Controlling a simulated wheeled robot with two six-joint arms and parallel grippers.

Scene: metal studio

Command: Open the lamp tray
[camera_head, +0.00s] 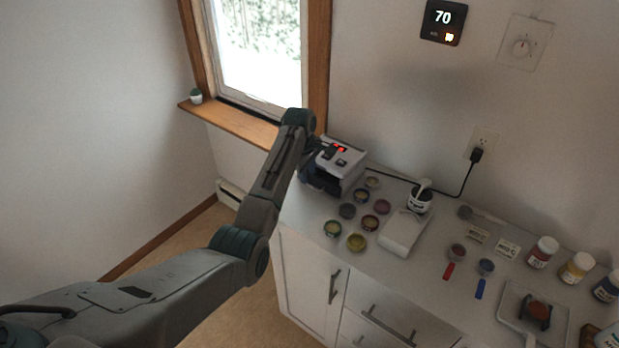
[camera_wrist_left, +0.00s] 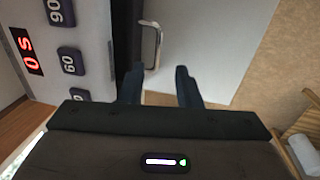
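The lamp (camera_head: 342,163) is a white-topped box with a dark front and a red display, at the left end of the counter. In the left wrist view the lamp (camera_wrist_left: 85,18) shows at the upper left, with dark buttons and red digits. A curved silver handle (camera_wrist_left: 157,42) shows beside its dark front edge; I cannot tell if it belongs to the tray or a cabinet door behind. My left gripper (camera_wrist_left: 159,85) is open, its two dark fingers apart and empty, pointing towards the handle. In the head view the wrist is beside the lamp. My right gripper is out of view.
Small round pots (camera_head: 356,242) stand in front of the lamp on the white counter (camera_head: 310,215). A white block (camera_head: 403,232), jars and a tray (camera_head: 510,300) lie further right. A black cord (camera_head: 440,193) runs behind. The window sill (camera_head: 235,122) is at the left.

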